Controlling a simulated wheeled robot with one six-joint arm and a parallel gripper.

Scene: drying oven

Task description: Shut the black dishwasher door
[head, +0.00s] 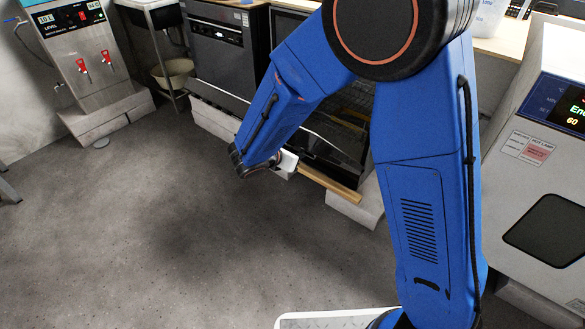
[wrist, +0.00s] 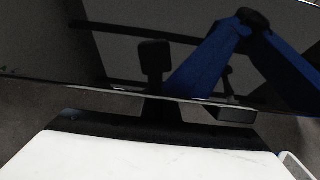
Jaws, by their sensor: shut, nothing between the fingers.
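The black dishwasher door (head: 334,143) is a glossy dark panel. It hangs partly open, tilted outward, low in the middle of the head view and partly behind my arm. A wire rack shows dimly above it. In the wrist view the glossy door (wrist: 110,60) fills the upper part and mirrors my blue arm. My gripper (head: 287,163) is low at the left part of the door's outer side; its white body shows, its tips are mostly hidden. It is shut and empty. Whether it touches the door I cannot tell.
A dark grey machine (head: 222,50) with a control panel stands left of the door. A water boiler (head: 88,50) with red taps is at the far left. A wooden strip (head: 330,184) runs low before the door. A white machine (head: 535,170) stands at right. The floor (head: 170,220) in front is clear.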

